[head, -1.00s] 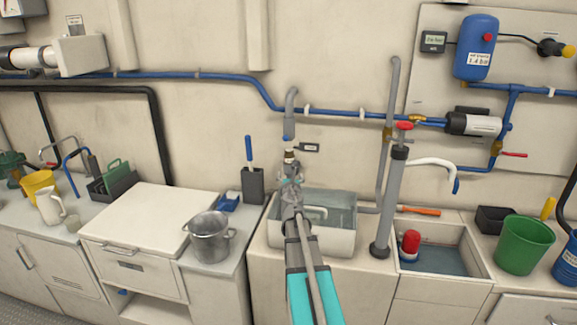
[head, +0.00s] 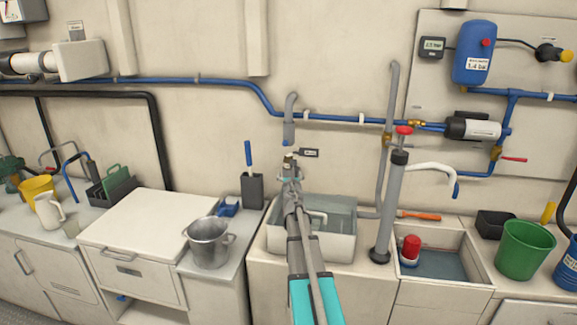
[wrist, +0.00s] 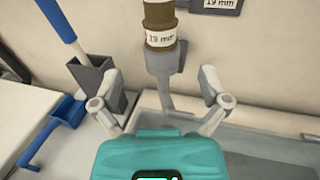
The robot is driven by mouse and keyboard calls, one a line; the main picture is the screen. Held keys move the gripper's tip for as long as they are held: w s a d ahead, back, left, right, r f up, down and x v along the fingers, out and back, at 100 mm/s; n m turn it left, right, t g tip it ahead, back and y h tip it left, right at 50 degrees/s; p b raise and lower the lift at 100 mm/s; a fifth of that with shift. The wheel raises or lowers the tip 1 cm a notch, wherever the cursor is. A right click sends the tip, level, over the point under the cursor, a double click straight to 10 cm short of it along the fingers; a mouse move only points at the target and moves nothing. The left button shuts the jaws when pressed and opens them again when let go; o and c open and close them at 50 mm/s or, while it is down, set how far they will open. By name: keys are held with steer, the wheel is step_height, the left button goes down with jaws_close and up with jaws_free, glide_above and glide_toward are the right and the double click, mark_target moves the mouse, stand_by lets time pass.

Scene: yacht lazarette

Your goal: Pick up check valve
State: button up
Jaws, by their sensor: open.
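The check valve is a brown, brass-like cylinder with a white "19 mm" label (wrist: 160,30) at the top middle of the wrist view. A grey bracket-like piece sits directly below it. In the head view the valve (head: 288,160) is small, below the grey pipe end and partly hidden by my gripper. My gripper (wrist: 160,78) is open and empty. Its two fingers are spread left and right, below the valve in the wrist view. The gripper (head: 290,172) also shows in the head view, near the wall over the sink. I cannot tell the exact gap to the valve.
A "19 mm" wall plate (head: 310,153) is right of the valve. The grey pipe end (head: 289,132) hangs above it. A grey holder with a blue-handled tool (head: 252,190) stands left. A tall grey hand pump (head: 391,210) stands right. A sink basin (head: 340,247) lies below.

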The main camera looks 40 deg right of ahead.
mark_target(290, 170)
steer(key=shift+x, duration=1.7)
steer(key=shift+w+d, duration=0.1)
steer(key=shift+x, duration=2.65)
jaws_close()
